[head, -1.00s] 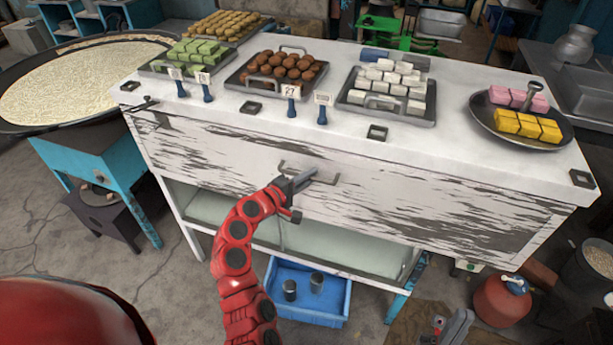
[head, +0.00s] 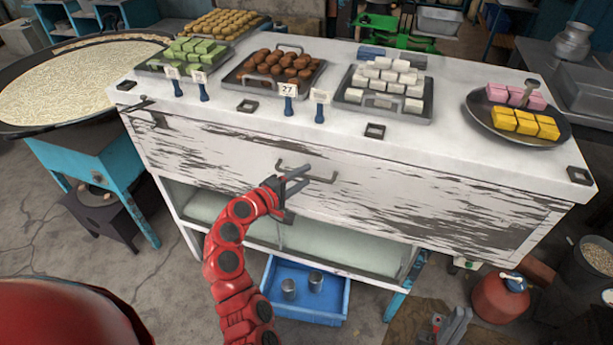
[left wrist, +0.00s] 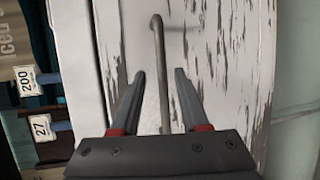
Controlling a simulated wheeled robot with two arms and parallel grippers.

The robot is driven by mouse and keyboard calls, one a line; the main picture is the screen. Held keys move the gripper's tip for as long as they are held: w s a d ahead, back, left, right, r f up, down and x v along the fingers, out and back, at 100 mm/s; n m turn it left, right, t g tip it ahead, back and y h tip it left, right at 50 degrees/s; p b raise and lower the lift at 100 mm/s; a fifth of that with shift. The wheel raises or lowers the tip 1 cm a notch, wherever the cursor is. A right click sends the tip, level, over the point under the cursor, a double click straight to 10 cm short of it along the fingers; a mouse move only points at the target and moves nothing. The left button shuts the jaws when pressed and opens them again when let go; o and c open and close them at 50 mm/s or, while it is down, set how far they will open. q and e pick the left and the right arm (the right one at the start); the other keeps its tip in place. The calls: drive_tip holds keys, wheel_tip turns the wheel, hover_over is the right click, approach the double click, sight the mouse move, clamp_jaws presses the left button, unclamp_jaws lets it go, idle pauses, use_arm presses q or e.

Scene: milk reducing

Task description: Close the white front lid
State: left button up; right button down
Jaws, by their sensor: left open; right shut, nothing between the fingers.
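The white front lid (head: 215,155) is the scratched, peeling panel below the white counter top. It looks nearly upright; I cannot tell whether a small gap is left. Its grey bar handle (head: 325,180) sits near the middle. My left gripper (head: 297,180) is open at the handle. In the left wrist view, the handle (left wrist: 157,45) runs between the two spread fingers (left wrist: 160,75), with visible room on both sides. My right gripper (head: 455,325) is shut and empty at the bottom right of the head view, well away from the lid.
The counter top (head: 225,118) holds trays of sweets and a round pan (head: 480,120). An open shelf (head: 345,258) lies below the lid. A blue crate (head: 335,315) with metal cups stands on the floor. A red gas bottle (head: 495,305) is at right.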

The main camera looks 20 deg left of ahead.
use_arm(q)
drive_tip(key=b+v, duration=0.3)
drive_tip(key=v, duration=1.2)
drive_tip(key=shift+s+b, duration=0.25)
drive_tip(key=shift+b, duration=0.15)
drive_tip(key=shift+w+a, duration=0.1)
drive_tip(key=shift+a, duration=0.1)
